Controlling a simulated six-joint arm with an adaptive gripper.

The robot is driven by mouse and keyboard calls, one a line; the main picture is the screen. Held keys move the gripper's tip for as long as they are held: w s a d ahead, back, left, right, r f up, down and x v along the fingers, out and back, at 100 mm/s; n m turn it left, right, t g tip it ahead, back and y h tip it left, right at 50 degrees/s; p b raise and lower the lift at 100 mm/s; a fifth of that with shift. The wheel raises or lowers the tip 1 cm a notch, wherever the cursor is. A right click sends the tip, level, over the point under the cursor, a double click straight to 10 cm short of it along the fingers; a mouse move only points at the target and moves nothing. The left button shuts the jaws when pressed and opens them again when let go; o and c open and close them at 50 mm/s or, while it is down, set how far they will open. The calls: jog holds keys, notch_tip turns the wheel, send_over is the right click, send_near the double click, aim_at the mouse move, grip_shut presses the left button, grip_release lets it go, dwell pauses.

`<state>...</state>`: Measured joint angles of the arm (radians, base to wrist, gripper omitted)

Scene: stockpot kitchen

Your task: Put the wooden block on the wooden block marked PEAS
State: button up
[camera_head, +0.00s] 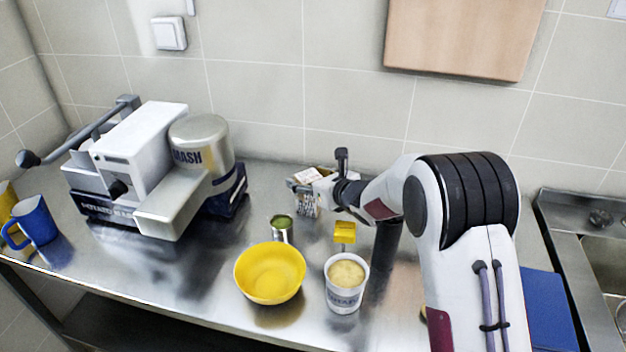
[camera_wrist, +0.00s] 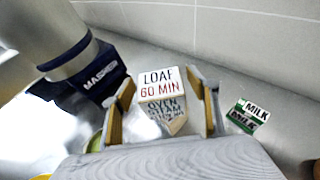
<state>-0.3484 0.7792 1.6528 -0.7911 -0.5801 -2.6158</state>
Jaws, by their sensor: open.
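A block with printed faces (camera_wrist: 160,82) reads "LOAF 60 MIN" on top in the wrist view. Its side reads "OVEN" and more words. In the head view this block (camera_head: 307,206) stands near the wall, partly covered by my gripper. My gripper (camera_wrist: 167,108) is open, its fingers with tan pads to the left and right of the block in the picture. I cannot tell if they touch it. A smaller block marked MILK (camera_wrist: 248,114) is right of the right finger. I can read PEAS on no block.
A potato masher machine (camera_head: 165,170) stands at left, with blue mug (camera_head: 38,222) beyond. A green-topped can (camera_head: 282,231), yellow bowl (camera_head: 270,272), labelled cup (camera_head: 345,284) and small yellow object (camera_head: 345,232) stand in front. A blue panel (camera_head: 548,310) and sink are right.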

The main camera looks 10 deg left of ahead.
jog(key=shift+r, duration=0.15)
jog(key=shift+s+d+r, duration=0.15)
jog(key=shift+s+d, duration=0.05)
jog(key=shift+d, duration=0.05)
jog(key=v, duration=1.1)
jog(key=shift+s, duration=0.2)
jog(key=shift+d, duration=0.1)
jog(key=shift+d, duration=0.1)
dwell(0.4)
